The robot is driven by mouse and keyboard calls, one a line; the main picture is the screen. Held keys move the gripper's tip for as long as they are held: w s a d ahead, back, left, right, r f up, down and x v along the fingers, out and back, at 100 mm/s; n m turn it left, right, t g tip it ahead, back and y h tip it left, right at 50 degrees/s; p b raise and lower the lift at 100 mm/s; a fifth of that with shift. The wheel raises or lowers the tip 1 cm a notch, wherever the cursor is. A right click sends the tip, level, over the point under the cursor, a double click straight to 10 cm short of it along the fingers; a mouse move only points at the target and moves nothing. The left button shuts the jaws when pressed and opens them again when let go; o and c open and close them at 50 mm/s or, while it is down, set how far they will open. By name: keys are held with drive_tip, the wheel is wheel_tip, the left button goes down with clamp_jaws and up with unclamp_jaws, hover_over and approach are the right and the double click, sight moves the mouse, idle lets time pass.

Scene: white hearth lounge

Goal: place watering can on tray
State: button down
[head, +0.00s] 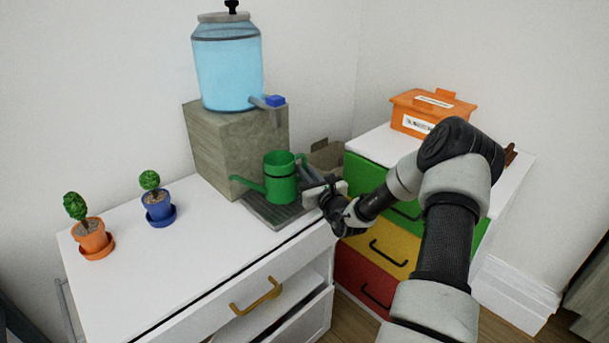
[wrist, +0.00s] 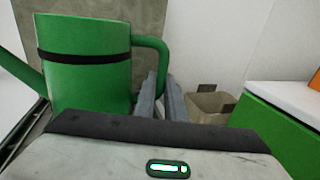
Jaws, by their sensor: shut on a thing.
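The green watering can (head: 281,180) is upright at the grey slatted tray (head: 270,213), below the dispenser's blue tap, with its spout towards the left. I cannot tell whether its base touches the tray. My gripper (head: 306,174) reaches in from the right and is shut on the can's handle. In the wrist view the can (wrist: 88,70), with a black band, fills the left side, and its handle (wrist: 157,48) runs down to my gripper's fingers (wrist: 161,85). A piece of the tray (wrist: 18,135) shows at the lower left; my gripper hides the can's base there.
A water dispenser (head: 228,70) stands on a grey block (head: 215,150) behind the can. An orange-potted plant (head: 93,240) and a blue-potted plant (head: 158,207) stand left. A cardboard box (head: 325,157) is behind my gripper. An orange box (head: 432,110) sits on the coloured drawers. The white top's front left is clear.

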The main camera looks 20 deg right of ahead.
drive_tip(key=shift+f, duration=0.1)
drive_tip(key=c, duration=1.8)
unclamp_jaws()
drive_tip(key=shift+f, duration=0.1)
drive_tip(key=shift+r, duration=0.2)
drive_tip(key=s+p, duration=0.2)
drive_tip(key=s, duration=1)
drive_tip(key=shift+d+f, duration=0.1)
drive_tip(key=shift+d, duration=0.05)
